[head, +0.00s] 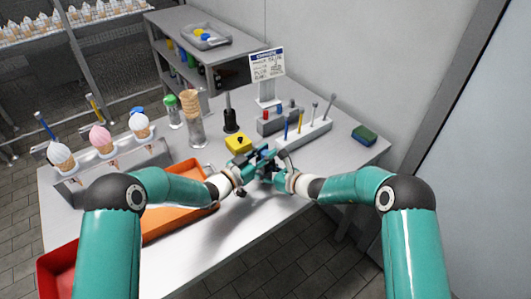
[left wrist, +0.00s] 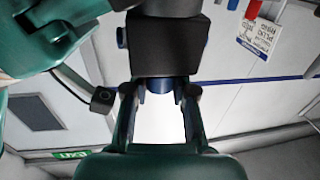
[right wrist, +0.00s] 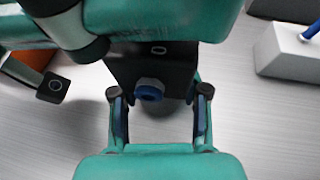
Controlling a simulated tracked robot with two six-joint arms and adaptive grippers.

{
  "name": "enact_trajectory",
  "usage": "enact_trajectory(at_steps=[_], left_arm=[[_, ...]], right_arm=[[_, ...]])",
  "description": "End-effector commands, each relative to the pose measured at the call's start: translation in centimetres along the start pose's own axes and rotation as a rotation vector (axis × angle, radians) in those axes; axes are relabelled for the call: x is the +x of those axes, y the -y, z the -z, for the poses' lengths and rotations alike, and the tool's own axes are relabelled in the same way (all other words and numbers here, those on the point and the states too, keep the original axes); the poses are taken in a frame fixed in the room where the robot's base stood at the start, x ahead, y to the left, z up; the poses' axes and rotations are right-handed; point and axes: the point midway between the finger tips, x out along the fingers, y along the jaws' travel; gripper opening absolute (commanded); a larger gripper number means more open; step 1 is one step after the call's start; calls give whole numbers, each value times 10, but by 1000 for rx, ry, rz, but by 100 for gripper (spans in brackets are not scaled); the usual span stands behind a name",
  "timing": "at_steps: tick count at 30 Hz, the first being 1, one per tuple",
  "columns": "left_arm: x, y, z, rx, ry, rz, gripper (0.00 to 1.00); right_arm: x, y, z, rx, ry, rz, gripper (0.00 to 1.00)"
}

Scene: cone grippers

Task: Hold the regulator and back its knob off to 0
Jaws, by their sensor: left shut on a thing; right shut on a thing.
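The regulator is a dark block (left wrist: 168,45) with a round blue knob (right wrist: 148,90). In the head view it is mostly hidden between my grippers, above the front part of the table. My left gripper (head: 259,161) comes from the left and is shut on the block. My right gripper (head: 268,176) is close against it from the right and shut on the knob, which shows between its fingers in the right wrist view. No knob marking or setting is readable.
The orange tray (head: 178,223) is left of my grippers. A yellow block (head: 238,145), grey tool holder (head: 310,132) and sign (head: 267,64) stand behind them. The cone rack (head: 111,167) is at left, a green-blue sponge (head: 364,134) at right. Table around the sponge is clear.

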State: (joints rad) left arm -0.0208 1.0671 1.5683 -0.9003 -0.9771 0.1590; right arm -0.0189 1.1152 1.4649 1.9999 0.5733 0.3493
Motion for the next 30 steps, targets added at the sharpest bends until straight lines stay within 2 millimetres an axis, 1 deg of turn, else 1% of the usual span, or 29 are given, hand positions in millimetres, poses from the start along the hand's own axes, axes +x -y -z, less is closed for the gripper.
enact_trajectory(at_steps=[1, 3, 12, 21, 30], left_arm=[[0, 4, 2, 4, -6, -39, 0], [0, 4, 2, 5, -6, -104, 0], [1, 2, 2, 5, -3, -359, 0], [2, 2, 1, 2, -3, -520, 0], [2, 2, 2, 0, -2, -620, 0]], right_arm=[[0, -2, 0, 1, 0, -3, 1], [0, -2, 1, 1, -1, -3, 1], [0, -2, 1, 0, -2, -5, 1], [1, -3, 2, 0, -2, -6, 1], [1, -4, 2, -2, -3, -8, 1]])
